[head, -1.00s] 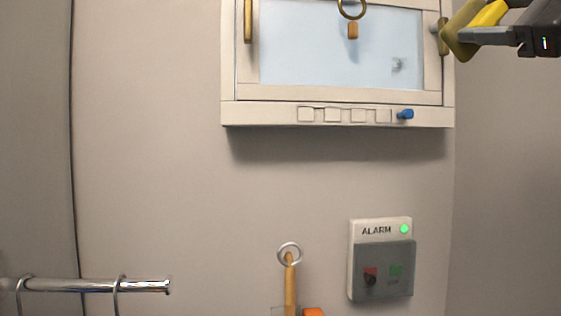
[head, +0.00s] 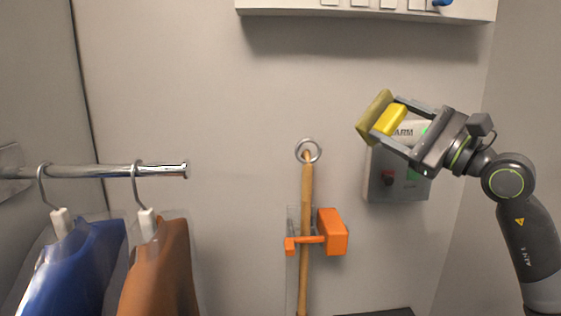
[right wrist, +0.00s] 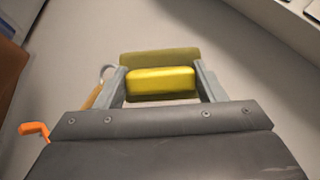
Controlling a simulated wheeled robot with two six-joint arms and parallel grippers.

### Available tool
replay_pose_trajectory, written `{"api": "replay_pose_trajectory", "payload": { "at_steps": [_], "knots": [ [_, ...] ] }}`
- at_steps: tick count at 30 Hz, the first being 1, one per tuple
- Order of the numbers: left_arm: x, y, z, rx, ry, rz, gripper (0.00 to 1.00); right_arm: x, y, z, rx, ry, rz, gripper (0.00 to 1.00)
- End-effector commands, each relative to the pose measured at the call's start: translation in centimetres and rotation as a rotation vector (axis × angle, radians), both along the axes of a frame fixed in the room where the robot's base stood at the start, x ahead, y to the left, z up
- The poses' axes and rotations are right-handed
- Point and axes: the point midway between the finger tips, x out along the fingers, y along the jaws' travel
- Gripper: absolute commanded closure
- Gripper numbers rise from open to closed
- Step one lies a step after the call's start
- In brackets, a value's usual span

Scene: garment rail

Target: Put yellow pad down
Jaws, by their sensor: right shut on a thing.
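The yellow pad (head: 393,119) is a bright yellow block with a wider, duller olive-yellow plate (head: 373,117) on its far side. My right gripper (head: 398,122) is shut on the bright yellow block and holds it in the air, in front of the wall and the alarm box. The right wrist view shows the yellow pad (right wrist: 160,82) between the two grey fingers, with the olive plate beyond it. No surface is seen touching the pad. My left gripper is in neither view.
The alarm box (head: 408,190) is partly hidden behind my right gripper. An orange clip (head: 333,232) holds a wooden pole (head: 307,190) with a ring. A chrome rail (head: 100,171) carries blue (head: 75,270) and brown (head: 160,270) garments. A white cabinet (head: 300,13) hangs above.

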Motion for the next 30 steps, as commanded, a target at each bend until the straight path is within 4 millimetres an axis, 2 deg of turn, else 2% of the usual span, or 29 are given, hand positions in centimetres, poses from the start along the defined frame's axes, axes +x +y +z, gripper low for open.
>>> {"api": "replay_pose_trajectory", "payload": {
  "at_steps": [1,3,8,15,21,30],
  "knots": [
    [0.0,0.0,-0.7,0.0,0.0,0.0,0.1,0.1,0.6,-3.4,0.006,0.013,0.029,0.55],
    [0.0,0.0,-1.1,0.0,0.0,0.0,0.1,0.0,1.4,-7.0,0.007,0.013,0.065,0.55],
    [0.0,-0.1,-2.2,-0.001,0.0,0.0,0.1,-1.3,2.9,-15.3,0.009,0.012,0.129,0.55],
    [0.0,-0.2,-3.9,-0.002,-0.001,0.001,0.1,-5.0,4.1,-26.1,0.007,0.011,0.157,0.55],
    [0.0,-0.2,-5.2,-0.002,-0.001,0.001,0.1,-8.8,4.1,-33.4,0.004,0.009,0.106,0.55],
    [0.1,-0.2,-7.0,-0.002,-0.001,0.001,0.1,-14.9,2.8,-41.5,0.003,0.008,-0.062,0.55]
  ]
}}
